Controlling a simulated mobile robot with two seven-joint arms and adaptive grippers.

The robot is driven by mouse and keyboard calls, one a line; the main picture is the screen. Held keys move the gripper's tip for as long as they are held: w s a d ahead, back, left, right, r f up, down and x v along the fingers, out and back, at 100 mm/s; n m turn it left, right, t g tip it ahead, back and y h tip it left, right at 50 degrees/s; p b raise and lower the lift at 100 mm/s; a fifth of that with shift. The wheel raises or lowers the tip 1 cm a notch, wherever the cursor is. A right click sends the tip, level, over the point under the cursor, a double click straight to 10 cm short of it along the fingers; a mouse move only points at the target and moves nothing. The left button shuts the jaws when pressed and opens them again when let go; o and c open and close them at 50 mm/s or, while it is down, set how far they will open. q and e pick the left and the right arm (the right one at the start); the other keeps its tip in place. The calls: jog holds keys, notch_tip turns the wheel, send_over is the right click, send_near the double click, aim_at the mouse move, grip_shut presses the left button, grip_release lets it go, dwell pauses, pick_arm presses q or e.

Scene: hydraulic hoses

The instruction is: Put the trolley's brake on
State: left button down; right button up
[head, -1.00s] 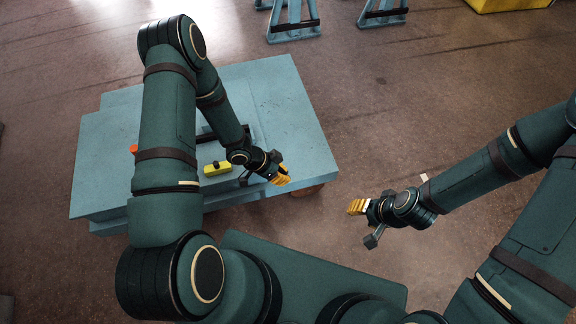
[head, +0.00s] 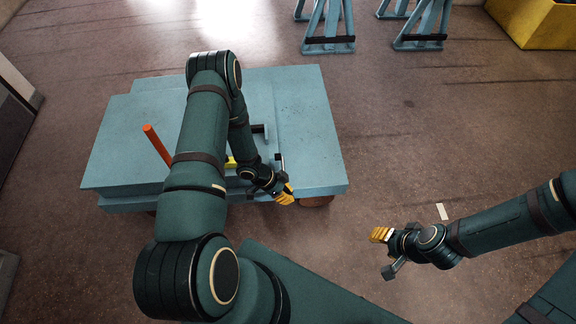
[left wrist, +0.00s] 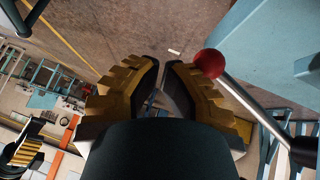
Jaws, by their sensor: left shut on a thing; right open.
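The blue trolley (head: 310,120) stands left of centre in the head view. My left arm crosses over it, and my left gripper (head: 287,195) is at its near right edge. A small upright lever (head: 281,163) stands on the deck just behind that gripper. In the left wrist view a red ball knob (left wrist: 209,63) on a slim metal rod (left wrist: 252,105) shows right beside the yellow fingers of my left gripper (left wrist: 162,75). My right gripper (head: 381,235) is open and empty, off the trolley to the right.
An orange bar (head: 157,145) rises from the trolley's left part. A yellow piece (head: 231,162) on the deck is partly hidden by my arm. Blue stands (head: 329,30) and a yellow bin (head: 540,22) are at the back. The floor right of the trolley is mostly clear.

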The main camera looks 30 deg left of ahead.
pick_arm(q)
jog(key=shift+w+a+f+b, duration=0.1)
jog(key=shift+w+f, duration=0.05)
jog(key=shift+f, duration=0.55)
jog(key=shift+w+a+f+b, duration=0.15)
jog(key=shift+f, duration=0.5)
jog(key=shift+w+a+f+b, duration=0.1)
jog(key=shift+w+f, duration=0.05)
jog(key=shift+f, duration=0.55)
pick_arm(e)
jog(key=shift+w+a+f, duration=0.15)
jog(key=shift+w+f, duration=0.1)
jog(key=shift+f, duration=0.25)
pick_arm(q)
jog(key=shift+a+f, duration=0.1)
